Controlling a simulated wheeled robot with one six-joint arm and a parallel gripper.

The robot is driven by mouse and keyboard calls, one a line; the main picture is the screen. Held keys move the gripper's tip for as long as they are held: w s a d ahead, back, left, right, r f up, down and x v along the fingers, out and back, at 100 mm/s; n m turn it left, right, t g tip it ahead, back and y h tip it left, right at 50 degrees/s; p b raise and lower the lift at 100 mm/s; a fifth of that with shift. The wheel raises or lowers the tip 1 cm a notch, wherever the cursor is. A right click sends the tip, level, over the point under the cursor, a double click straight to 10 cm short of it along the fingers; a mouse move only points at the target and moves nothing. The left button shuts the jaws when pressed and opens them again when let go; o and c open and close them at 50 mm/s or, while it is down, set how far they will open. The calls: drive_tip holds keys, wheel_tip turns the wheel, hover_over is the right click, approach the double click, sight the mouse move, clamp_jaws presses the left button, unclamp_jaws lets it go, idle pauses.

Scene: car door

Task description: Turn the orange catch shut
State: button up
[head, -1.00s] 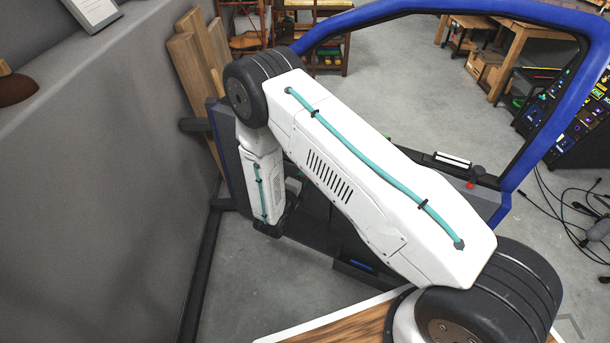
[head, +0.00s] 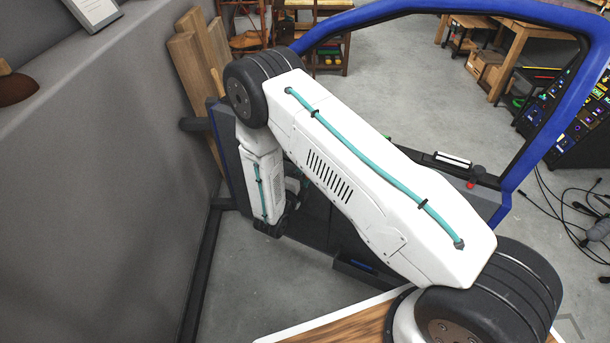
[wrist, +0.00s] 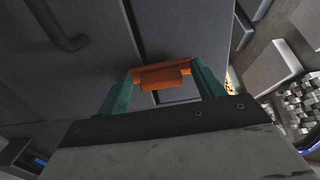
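The orange catch (wrist: 163,77) shows in the wrist view, on the dark grey door panel (wrist: 85,75). It has a wide bar with a smaller block in front. My gripper (wrist: 163,74) has its two teal fingers apart, one on each side of the catch. Small gaps show between the fingers and the front block. The fingertips overlap the ends of the wide bar, and I cannot tell whether they touch it. In the head view my own arm hides the catch and most of the gripper.
The blue door frame (head: 440,8) arches behind my arm in the head view. A grey wall (head: 110,170) stands close at the left, with wooden boards (head: 190,70) leaning by it. A bent dark handle (wrist: 60,30) is at the wrist view's upper left.

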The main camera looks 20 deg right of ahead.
drive_tip(key=v, duration=0.7)
drive_tip(key=shift+s+a, duration=0.25)
drive_tip(key=shift+a, duration=0.05)
idle(0.4)
drive_tip(key=s+d+r+m+g, duration=0.4)
drive_tip(key=s+r+m+g, duration=0.45)
drive_tip(key=m, duration=0.45)
drive_tip(key=s+d+r+m+g, duration=0.5)
drive_tip(key=s+r+m+g, duration=0.3)
drive_tip(key=m, duration=0.6)
drive_tip(key=s+r+m+t+y, duration=0.2)
drive_tip(key=s+r+m+y, duration=0.4)
drive_tip(key=r, duration=0.5)
drive_tip(key=s+r+m+t+y, duration=0.3)
drive_tip(key=s+r+m+y, duration=0.4)
drive_tip(key=s+r+m, duration=0.3)
drive_tip(key=shift+s+r+m, duration=0.25)
drive_tip(key=shift+r+m, duration=0.75)
drive_tip(key=shift+r, duration=0.3)
